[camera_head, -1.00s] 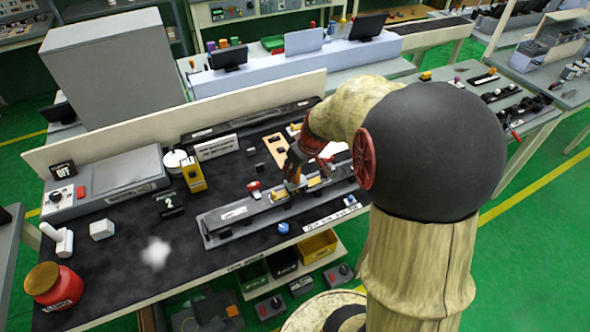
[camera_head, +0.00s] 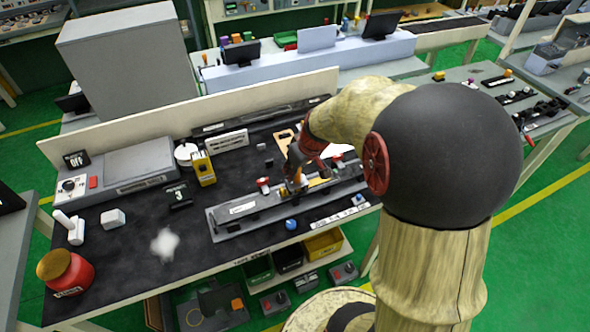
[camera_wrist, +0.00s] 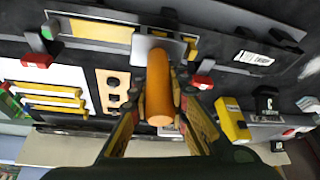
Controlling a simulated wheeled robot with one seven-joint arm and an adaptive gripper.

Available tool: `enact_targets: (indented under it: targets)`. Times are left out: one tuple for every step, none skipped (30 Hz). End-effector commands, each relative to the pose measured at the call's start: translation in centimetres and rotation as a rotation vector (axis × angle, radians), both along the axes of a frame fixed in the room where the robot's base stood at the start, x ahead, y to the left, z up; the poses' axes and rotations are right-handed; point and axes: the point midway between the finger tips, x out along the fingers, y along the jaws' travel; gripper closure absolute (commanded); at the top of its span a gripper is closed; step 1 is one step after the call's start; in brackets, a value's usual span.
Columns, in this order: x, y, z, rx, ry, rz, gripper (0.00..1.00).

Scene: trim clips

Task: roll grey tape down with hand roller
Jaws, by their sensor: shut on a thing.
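My gripper (camera_head: 297,180) is over the long grey fixture (camera_head: 232,228) on the dark bench mat. In the wrist view my gripper (camera_wrist: 160,84) is shut on the orange handle of the hand roller (camera_wrist: 158,102), with one finger on each side. The roller's grey metal head lies across a strip with yellow stretches (camera_wrist: 100,31). Whether it touches the strip is unclear. A grey length with a white label (camera_wrist: 253,58) lies to its right; I cannot tell whether this is the grey tape. Red clamps (camera_wrist: 203,82) stand along the fixture.
A yellow box (camera_head: 203,169) and a small display reading 3 (camera_head: 178,194) stand left of the fixture. A red jar (camera_head: 67,275) is at the bench's front left corner.

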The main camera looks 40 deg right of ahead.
Motion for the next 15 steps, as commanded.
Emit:
enact_targets:
  targets:
    - [-0.3,0.2,-0.6,0.005,0.010,0.000,1.00]
    - [-0.3,0.2,-0.6,0.005,0.010,0.000,1.00]
    - [-0.3,0.2,-0.6,0.005,0.010,0.000,1.00]
    - [-0.3,0.2,-0.6,0.005,0.010,0.000,1.00]
    - [-0.3,0.2,-0.6,0.005,0.010,0.000,1.00]
    - [-0.3,0.2,-0.6,0.005,0.010,0.000,1.00]
    - [-0.3,0.2,-0.5,0.005,0.010,0.000,1.00]
    - [-0.3,0.2,-0.5,0.005,0.010,0.000,1.00]
    - [-0.3,0.2,-0.4,0.005,0.010,0.001,1.00]
    - [-0.3,0.2,-0.3,0.005,0.010,0.001,1.00]
    - [-0.3,0.2,-0.2,0.005,0.010,0.001,1.00]
    - [-0.3,0.2,0.0,0.005,0.010,0.001,1.00]
    - [-0.3,0.2,0.2,0.005,0.009,0.001,1.00]
    - [-0.3,0.2,0.5,0.005,0.009,0.001,1.00]
    - [-0.2,0.1,0.8,0.004,0.008,0.001,1.00]
